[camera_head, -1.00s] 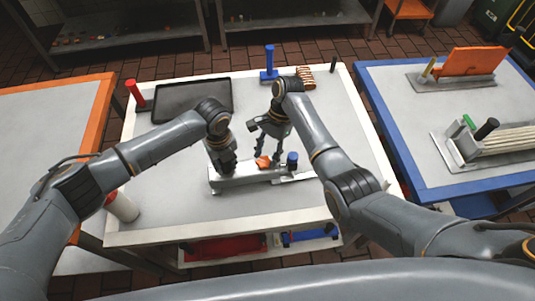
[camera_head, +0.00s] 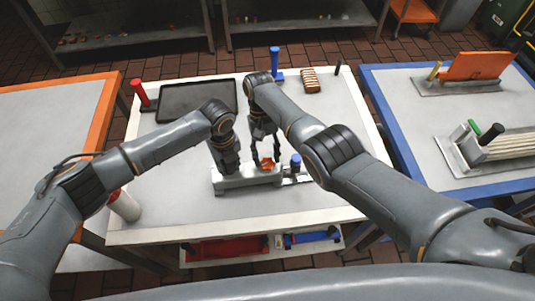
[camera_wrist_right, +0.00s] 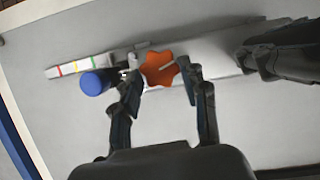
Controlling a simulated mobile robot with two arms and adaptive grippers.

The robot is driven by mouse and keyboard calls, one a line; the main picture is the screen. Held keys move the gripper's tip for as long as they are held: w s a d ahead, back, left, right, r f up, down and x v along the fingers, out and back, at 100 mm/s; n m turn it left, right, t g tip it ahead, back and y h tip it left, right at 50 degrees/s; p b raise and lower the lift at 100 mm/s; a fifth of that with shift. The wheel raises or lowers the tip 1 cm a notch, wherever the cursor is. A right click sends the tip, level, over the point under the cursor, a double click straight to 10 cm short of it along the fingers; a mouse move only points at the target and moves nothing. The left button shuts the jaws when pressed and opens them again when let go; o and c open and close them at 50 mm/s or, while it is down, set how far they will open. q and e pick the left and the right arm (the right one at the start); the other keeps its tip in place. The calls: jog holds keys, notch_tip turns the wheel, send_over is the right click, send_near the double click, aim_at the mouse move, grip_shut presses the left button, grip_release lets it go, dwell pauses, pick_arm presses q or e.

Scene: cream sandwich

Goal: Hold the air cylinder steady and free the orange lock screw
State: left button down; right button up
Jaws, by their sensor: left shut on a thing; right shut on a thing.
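The grey-white air cylinder (camera_head: 245,181) lies on the white table; in the right wrist view its body (camera_wrist_right: 218,50) runs sideways. The orange star-shaped lock screw (camera_head: 267,164) sits on its right part and shows whole in the right wrist view (camera_wrist_right: 159,68). My left gripper (camera_head: 228,168) is shut on the cylinder's left part; its fingers hide the contact and reach in from the right of the wrist view (camera_wrist_right: 255,62). My right gripper (camera_head: 265,162) is shut on the lock screw from above, with a finger on either side of it (camera_wrist_right: 160,74).
A blue knob (camera_head: 296,161) stands by the cylinder's right end, near a strip with coloured marks (camera_wrist_right: 70,69). A dark tray (camera_head: 197,101), red post (camera_head: 140,94), blue post (camera_head: 275,60) and brown ribbed block (camera_head: 310,80) stand further back. The table's front is mostly clear.

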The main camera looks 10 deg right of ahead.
jog(key=n, duration=0.2)
jog(key=n+h, duration=0.2)
jog(key=n, duration=0.1)
jog(key=shift+s+a+n+t, duration=0.1)
jog(key=shift+a+n+t, duration=0.2)
jog(key=shift+t, duration=0.1)
dwell(0.3)
jog(key=o, duration=1.2)
jog(key=shift+c, duration=0.2)
jog(key=v, duration=0.7)
jog(key=shift+r, duration=0.2)
jog(key=shift+a, duration=0.1)
